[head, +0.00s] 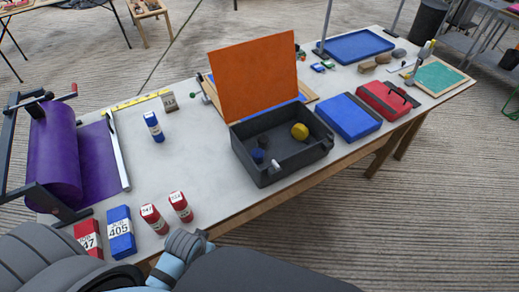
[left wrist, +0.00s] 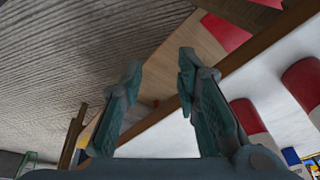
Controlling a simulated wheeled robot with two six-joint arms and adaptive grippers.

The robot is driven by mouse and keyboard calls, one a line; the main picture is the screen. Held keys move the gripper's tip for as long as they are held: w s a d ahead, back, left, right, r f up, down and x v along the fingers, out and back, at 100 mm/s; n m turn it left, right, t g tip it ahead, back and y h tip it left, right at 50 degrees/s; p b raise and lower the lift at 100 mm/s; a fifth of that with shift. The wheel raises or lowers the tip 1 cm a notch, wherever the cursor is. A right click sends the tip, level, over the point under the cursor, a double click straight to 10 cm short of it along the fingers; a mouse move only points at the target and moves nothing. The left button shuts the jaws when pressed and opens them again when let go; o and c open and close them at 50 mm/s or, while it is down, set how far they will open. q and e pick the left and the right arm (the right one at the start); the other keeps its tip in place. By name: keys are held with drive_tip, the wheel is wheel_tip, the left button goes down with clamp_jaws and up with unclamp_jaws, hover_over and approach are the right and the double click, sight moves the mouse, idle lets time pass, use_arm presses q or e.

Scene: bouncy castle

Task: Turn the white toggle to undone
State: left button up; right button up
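A small white toggle (head: 277,164) is on the front wall of a dark grey box (head: 283,174). The box's orange lid (head: 254,78) stands raised. A yellow round piece (head: 299,131) and dark blue pieces (head: 258,155) lie inside. The toggle is too small to tell its exact position. My left gripper (left wrist: 160,62) is open and empty in the left wrist view, near the table's edge, with no toggle between its fingers. In the head view, part of my arm shows at the bottom, but its fingers are not clear. My right gripper is not in view.
Red-and-white bottles (head: 181,207) and blue and red packs (head: 120,233) stand at the near left edge. A purple roll (head: 54,155) is at the far left. A blue case (head: 348,117) and a red case (head: 388,100) lie right of the box. The tabletop left of the box is mostly clear.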

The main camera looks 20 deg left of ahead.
use_arm(q)
drive_tip(key=w+d+r+n, duration=0.25)
drive_tip(key=w+r, duration=0.25)
drive_tip(key=w, duration=0.4)
drive_tip(key=n+g+h+p, duration=0.1)
drive_tip(key=n+g+p, duration=0.15)
drive_tip(key=n, duration=0.45)
approach(276, 163)
wheel_tip(276, 163, down, 9)
drive_tip(key=b, duration=0.2)
drive_tip(key=shift+w+f+b, duration=0.1)
drive_tip(key=shift+w+b, duration=0.05)
drive_tip(key=shift+b, duration=0.2)
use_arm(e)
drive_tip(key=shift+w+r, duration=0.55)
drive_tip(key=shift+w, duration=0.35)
use_arm(q)
clamp_jaws()
